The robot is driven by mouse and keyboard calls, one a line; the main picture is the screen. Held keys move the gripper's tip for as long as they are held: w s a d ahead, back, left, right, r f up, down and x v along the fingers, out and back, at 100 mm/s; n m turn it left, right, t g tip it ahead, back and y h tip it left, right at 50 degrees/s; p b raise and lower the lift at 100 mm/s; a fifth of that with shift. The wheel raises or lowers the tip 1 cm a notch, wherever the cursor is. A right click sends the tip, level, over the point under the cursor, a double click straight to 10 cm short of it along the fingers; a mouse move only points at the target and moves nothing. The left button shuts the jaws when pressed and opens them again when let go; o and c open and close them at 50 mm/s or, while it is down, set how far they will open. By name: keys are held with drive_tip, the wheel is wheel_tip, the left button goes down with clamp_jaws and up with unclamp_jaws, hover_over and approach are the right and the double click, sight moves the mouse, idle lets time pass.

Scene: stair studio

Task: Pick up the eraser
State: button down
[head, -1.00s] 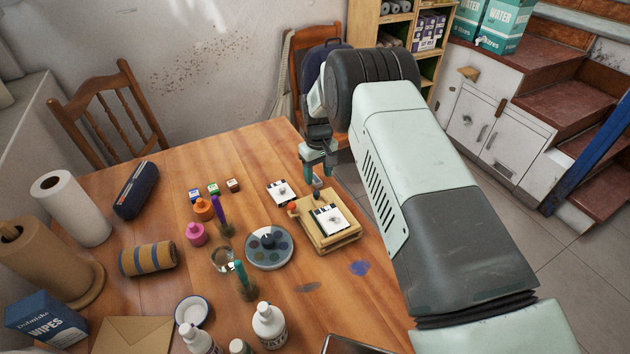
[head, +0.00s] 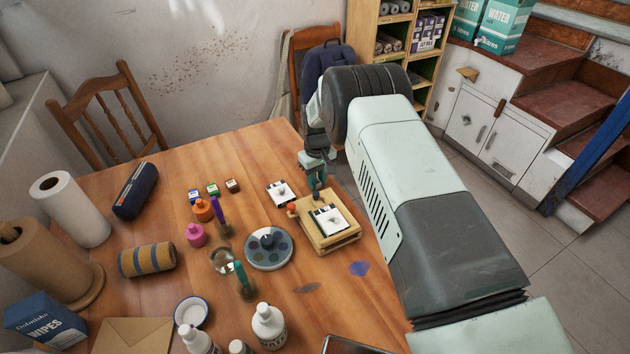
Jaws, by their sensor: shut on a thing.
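My gripper (head: 317,188) points down at the back edge of the small wooden stand (head: 334,242), near the table's right edge. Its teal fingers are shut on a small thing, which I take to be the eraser. The fingers hide most of it, so its shape and any gap above the wood cannot be told.
A white printed card (head: 329,220) lies on the stand, another card (head: 281,193) left of it. A small orange-red thing (head: 292,208) is at the stand's left corner. A round palette (head: 269,248), a jar (head: 223,260) and paint bottles stand further left.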

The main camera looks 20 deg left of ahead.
drive_tip(key=shift+r, duration=0.1)
wheel_tip(320, 180, up, 10)
idle(0.4)
